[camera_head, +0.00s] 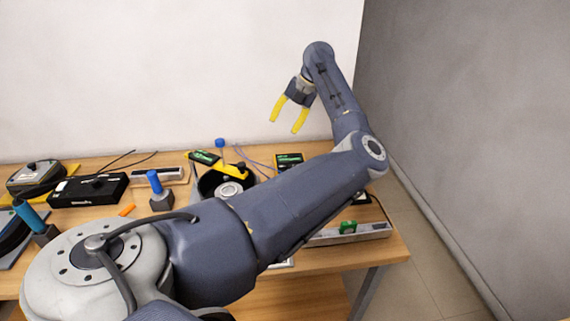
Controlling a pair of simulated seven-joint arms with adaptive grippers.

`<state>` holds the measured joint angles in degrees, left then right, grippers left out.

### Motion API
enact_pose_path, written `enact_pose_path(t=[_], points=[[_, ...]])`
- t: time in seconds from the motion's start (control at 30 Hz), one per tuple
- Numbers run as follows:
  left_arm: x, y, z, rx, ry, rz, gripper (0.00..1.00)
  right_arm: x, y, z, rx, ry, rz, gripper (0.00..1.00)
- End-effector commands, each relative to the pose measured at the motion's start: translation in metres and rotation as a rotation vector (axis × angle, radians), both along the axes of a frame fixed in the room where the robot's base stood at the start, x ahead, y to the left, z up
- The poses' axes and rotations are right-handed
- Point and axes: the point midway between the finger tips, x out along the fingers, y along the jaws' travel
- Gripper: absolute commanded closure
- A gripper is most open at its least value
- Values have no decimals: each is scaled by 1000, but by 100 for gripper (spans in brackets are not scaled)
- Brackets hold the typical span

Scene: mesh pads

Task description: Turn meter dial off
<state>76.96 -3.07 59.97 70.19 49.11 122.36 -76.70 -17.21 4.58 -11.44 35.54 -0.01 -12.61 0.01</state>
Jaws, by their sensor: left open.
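A small yellow-and-black device with a green display (289,160), which looks like a meter, lies at the back of the table; my arm hides its lower part and no dial shows. Another dark device with a green display (204,157) lies to its left; I cannot tell which one is the task's meter. My left gripper (285,126) has yellow fingers, spread apart and empty. It is raised in front of the white wall and in the picture appears above the yellow-and-black device, touching nothing. My right gripper is out of view.
The wooden table (395,246) is crowded. My left arm covers the middle. Floor is clear at right.

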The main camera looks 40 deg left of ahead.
Motion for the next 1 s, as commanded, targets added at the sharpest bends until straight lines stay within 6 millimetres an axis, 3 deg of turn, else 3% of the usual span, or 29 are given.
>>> enact_pose_path(t=[0.2,0.47,1.0], points=[[12,-31,-6,-302,-171,-17,48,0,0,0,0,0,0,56],[17,-41,-15,-384,-222,-29,48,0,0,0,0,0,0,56],[16,-40,-107,-381,-217,-28,48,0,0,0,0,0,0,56]])
